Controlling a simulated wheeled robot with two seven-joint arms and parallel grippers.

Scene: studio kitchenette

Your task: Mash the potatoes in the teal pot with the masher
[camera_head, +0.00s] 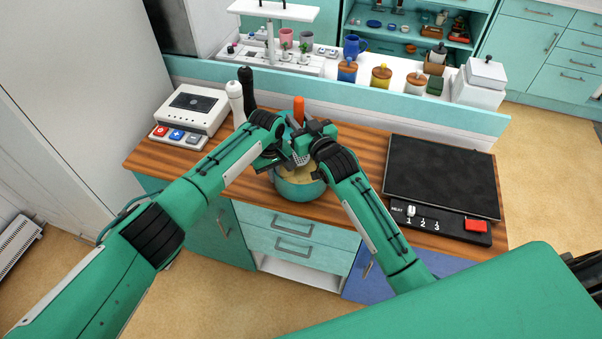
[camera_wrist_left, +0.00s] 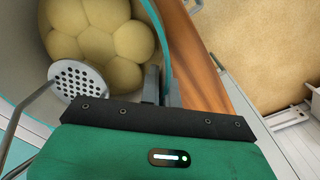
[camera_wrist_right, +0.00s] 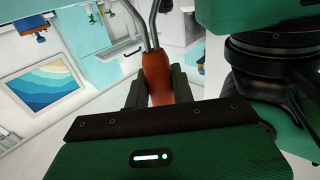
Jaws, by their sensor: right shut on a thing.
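The teal pot (camera_head: 300,192) stands on the wooden counter and holds several whole, pale-yellow potatoes (camera_wrist_left: 98,35). The masher has an orange handle (camera_head: 298,106), also in the right wrist view (camera_wrist_right: 129,66). My right gripper (camera_head: 308,130) is shut on this handle. The masher's perforated plate (camera_wrist_left: 78,80) is inside the pot's opening, over the potatoes; whether it touches them I cannot tell. My left gripper (camera_head: 289,162) is at the pot's rim; in the left wrist view its narrowly spaced fingers (camera_wrist_left: 161,86) straddle the rim. The arms partly hide the pot.
A black hob (camera_head: 442,175) with a control strip lies right of the pot. Black and white bottles (camera_head: 246,88) and a white appliance (camera_head: 193,106) stand to the left. A teal ledge (camera_head: 430,112) with jars runs behind. Some bare counter shows beside the pot.

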